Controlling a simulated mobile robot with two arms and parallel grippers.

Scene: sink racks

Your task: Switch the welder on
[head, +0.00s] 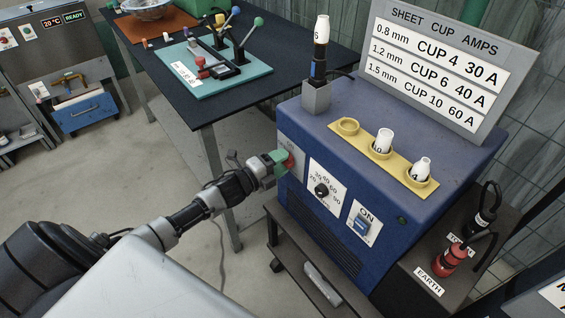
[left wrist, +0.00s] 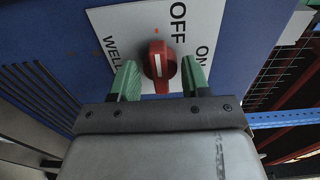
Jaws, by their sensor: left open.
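The welder (head: 330,200) is a blue box on a dark stand in the head view. A red rotary knob (head: 288,160) sits at the left of its front face. In the left wrist view the red knob (left wrist: 158,64) is on a white plate marked OFF, ON and a partly hidden word starting WEL. Its white mark runs nearly upright in the picture, with OFF above and ON to the right. My left gripper (left wrist: 160,82) is open, its green fingertips on either side of the knob with gaps visible. It also shows in the head view (head: 277,160).
The front face also has a numbered dial (head: 321,191) and a blue switch (head: 362,224) labelled ON. A yellow holder (head: 400,168) with white cups and a sign (head: 440,62) are on top. A dark workbench (head: 240,95) stands behind my arm.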

